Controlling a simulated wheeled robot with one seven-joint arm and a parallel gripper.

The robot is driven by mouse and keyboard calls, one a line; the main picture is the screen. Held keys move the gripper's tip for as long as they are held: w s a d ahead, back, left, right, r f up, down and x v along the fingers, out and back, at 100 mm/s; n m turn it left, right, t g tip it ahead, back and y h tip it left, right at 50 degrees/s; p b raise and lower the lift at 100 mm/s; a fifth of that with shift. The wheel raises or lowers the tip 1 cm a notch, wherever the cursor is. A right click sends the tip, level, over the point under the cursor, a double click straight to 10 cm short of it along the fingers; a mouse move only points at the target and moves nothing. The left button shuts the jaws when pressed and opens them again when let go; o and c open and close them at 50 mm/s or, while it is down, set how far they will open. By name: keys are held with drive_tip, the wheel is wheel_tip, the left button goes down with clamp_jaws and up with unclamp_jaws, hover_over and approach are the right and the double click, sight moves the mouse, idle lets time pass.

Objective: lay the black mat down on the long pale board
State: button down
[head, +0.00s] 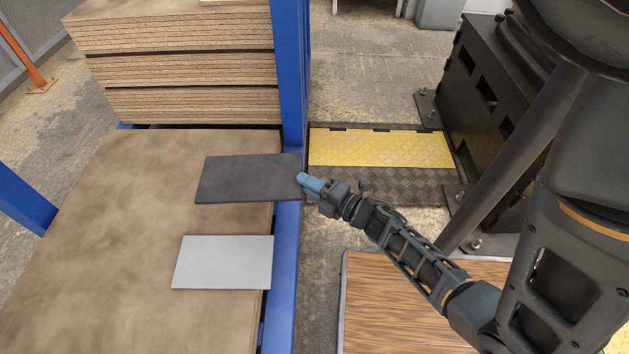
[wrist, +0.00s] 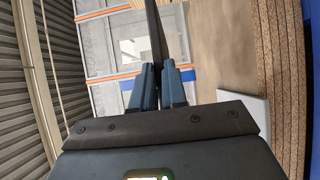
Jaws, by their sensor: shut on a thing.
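The black mat (head: 245,178) is a flat dark sheet over the far part of the long pale board (head: 110,230), with its right end over the blue rail. My gripper (head: 309,183) is shut on the mat's right edge. In the wrist view the mat (wrist: 156,35) shows edge-on as a dark strip between my gripper's fingertips (wrist: 161,75). The pale board (wrist: 222,50) lies beside it there with a visible gap, so the mat appears held above the board, roughly level. The exact height is hard to tell.
A light grey plate (head: 224,262) lies on the board, nearer than the mat. Blue rack post (head: 291,75) and blue rail (head: 284,265) line the board's right side. A stack of thick boards (head: 185,70) stands behind. A wood-grained surface (head: 420,300) is at lower right.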

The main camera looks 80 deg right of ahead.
drive_tip(key=w+a+f+n+t+y+b, duration=0.15)
drive_tip(key=w+a+n+y, duration=0.85)
drive_tip(key=w+a, duration=1.05)
drive_tip(key=w+a+n+g+y, duration=0.2)
drive_tip(key=a+n+g+y, duration=0.15)
drive_tip(key=a, duration=0.55)
drive_tip(key=w+a+n+g+y+b, duration=0.1)
drive_tip(key=w+a+n+g+y, duration=0.3)
drive_tip(key=a, duration=0.6)
drive_tip(key=w+a+n+g+y, duration=0.1)
drive_tip(key=a+y, duration=0.4)
drive_tip(key=a, duration=0.4)
drive_tip(key=f+b, duration=0.8)
drive_tip(key=shift+a+f, duration=0.1)
drive_tip(key=shift+a, duration=0.1)
drive_tip(key=shift+f, duration=0.4)
drive_tip(key=c, duration=1.1)
unclamp_jaws()
drive_tip(key=shift+o, duration=0.3)
